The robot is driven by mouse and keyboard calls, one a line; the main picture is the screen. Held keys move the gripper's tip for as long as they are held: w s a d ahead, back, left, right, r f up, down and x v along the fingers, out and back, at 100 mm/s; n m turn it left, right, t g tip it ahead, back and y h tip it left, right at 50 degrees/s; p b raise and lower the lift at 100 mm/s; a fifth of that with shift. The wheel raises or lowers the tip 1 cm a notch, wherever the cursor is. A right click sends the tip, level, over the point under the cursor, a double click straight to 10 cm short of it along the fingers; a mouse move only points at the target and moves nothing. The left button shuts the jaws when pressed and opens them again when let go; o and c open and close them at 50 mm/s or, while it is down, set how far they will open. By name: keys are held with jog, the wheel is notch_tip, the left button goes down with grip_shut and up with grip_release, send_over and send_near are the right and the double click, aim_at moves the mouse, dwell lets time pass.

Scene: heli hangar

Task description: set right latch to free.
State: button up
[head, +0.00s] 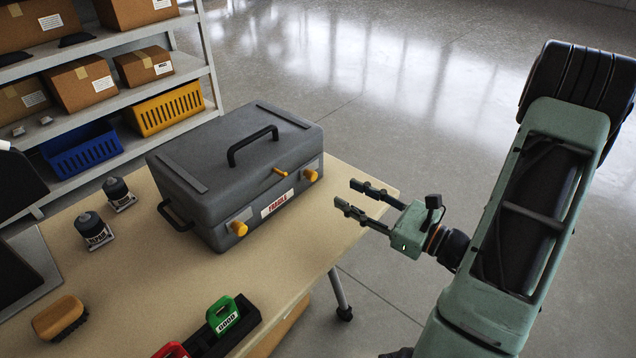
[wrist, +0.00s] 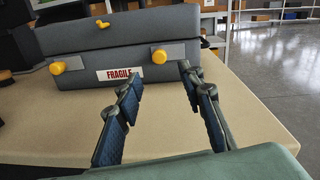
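A closed grey case (head: 235,165) with a black top handle stands on the table (head: 130,262). Its front carries two yellow latch knobs, the left latch (head: 238,228) and the right latch (head: 310,175), with a red-lettered FRAGILE label between them. A small yellow lever (head: 280,171) sits above the label. In the wrist view the right latch (wrist: 159,56) lies ahead, between the fingertips, and the left latch (wrist: 57,68) is off to the left. My gripper (head: 361,198) is open and empty, a short way in front of the right latch and apart from it.
A shelf (head: 120,98) with boxes and bins stands behind. Open floor lies to the right.

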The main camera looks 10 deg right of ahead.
aim_at(315, 177)
jog(key=b+x, duration=0.1)
jog(key=x, duration=0.9)
jog(key=shift+s, duration=0.1)
grip_shut()
jog(key=shift+d, duration=0.1)
